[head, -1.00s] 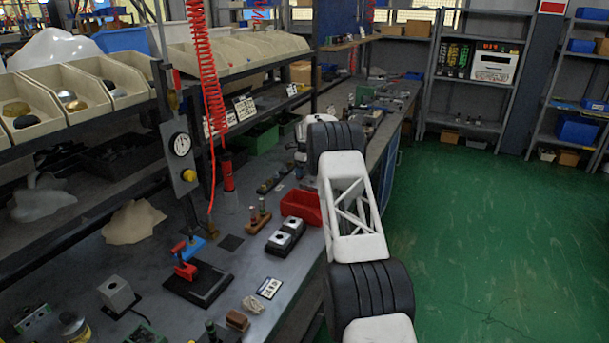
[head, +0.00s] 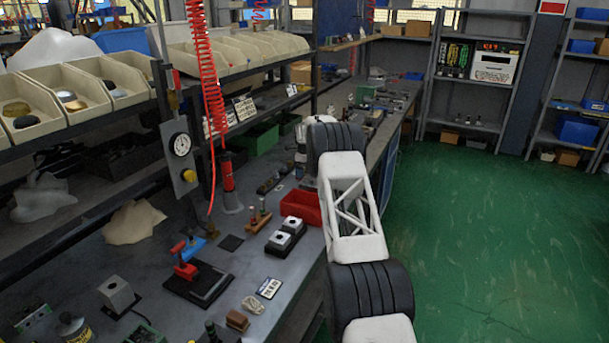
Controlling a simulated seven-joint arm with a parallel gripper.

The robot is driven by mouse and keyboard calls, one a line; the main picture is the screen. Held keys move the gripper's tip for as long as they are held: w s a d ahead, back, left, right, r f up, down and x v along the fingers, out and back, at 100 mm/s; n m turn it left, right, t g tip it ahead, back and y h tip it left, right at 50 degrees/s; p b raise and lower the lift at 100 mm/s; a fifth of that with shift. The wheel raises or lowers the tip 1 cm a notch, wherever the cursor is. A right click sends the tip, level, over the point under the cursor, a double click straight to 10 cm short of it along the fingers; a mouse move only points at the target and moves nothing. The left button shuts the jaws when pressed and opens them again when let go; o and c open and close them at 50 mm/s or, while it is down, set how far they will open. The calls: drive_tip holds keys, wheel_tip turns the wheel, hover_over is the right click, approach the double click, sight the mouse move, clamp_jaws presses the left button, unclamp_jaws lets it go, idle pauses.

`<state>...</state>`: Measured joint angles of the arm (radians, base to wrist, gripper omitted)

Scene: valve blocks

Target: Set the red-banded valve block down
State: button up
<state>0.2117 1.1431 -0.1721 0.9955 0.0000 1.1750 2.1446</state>
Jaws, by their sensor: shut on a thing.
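I cannot make out a red band on any block in view, so I cannot pick out the red-banded valve block. Two pale metal blocks with dark round tops (head: 283,239) stand side by side on the bench, left of my arm. Another grey block (head: 117,293) sits on a dark base at the lower left. My arm reaches forward along the bench's right edge. Its far end and my gripper are hidden behind its own dark joint and white links. Whatever my gripper holds is hidden too.
A red bin (head: 301,206) stands close left of my arm. A red clamp on a dark plate (head: 199,285), a brown holder (head: 258,220) and a white card (head: 269,288) lie on the bench (head: 225,265). A red coiled hose hangs above. Green floor lies right.

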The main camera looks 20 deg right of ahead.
drive_tip(key=shift+r, duration=0.1)
wheel_tip(320, 180, up, 10)
idle(0.8)
idle(0.7)
